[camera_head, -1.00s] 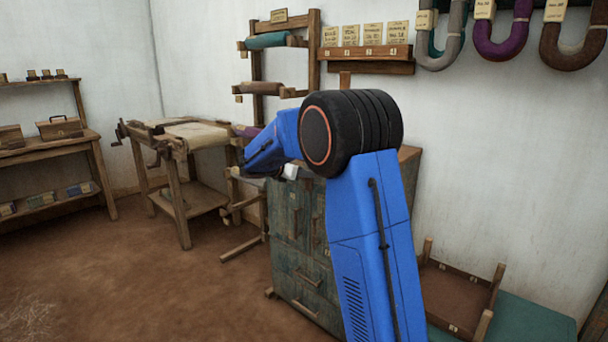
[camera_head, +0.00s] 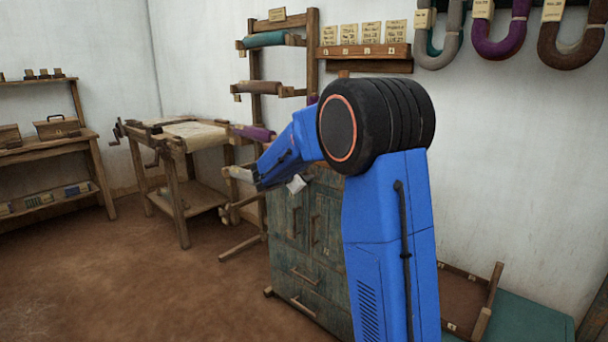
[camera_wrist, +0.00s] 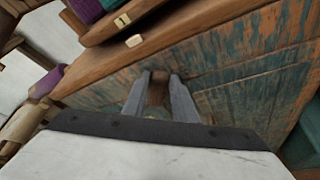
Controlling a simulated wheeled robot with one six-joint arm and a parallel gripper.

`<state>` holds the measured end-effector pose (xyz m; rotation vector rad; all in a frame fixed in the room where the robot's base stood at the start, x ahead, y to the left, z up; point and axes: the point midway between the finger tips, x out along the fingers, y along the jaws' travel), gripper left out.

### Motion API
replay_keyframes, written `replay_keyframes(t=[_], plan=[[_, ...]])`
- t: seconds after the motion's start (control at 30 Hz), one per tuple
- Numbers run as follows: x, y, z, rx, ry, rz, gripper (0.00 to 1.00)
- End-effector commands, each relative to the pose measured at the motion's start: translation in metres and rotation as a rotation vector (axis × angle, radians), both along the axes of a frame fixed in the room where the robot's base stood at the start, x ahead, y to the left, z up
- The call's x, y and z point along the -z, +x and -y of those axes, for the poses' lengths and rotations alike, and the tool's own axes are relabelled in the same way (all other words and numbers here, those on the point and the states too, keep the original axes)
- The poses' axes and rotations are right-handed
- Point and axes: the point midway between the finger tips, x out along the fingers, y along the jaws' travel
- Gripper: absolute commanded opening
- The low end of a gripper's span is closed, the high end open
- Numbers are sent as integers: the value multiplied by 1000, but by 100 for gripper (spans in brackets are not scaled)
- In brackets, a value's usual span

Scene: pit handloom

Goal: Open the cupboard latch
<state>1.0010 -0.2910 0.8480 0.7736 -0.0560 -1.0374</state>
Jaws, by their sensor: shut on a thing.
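The cupboard (camera_head: 287,230) has worn teal-green wooden doors with handles and drawers below, and my arm hides its upper part in the head view. Its weathered face (camera_wrist: 235,80) fills much of the wrist view. The brown wooden latch (camera_wrist: 158,94) shows between the grey fingers of my gripper (camera_wrist: 159,80). The fingers are close on both sides of it, shut on it, against the cupboard face. The latch's far end and its exact turn are hard to make out. In the head view the latch is not discernible.
A wooden work table (camera_head: 185,205) stands left of the cupboard, with a rack (camera_head: 257,80) behind. A shelf unit (camera_head: 45,150) is at the far left. The brown floor in front is clear.

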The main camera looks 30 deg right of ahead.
Motion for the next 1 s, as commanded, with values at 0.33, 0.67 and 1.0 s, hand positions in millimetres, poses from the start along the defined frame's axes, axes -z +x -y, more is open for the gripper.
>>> replay_keyframes(t=[0.33,0.67,1.0], plan=[[6,-5,1,0,106,293,3],[12,-8,3,0,208,569,3],[17,-8,3,1,286,785,3]])
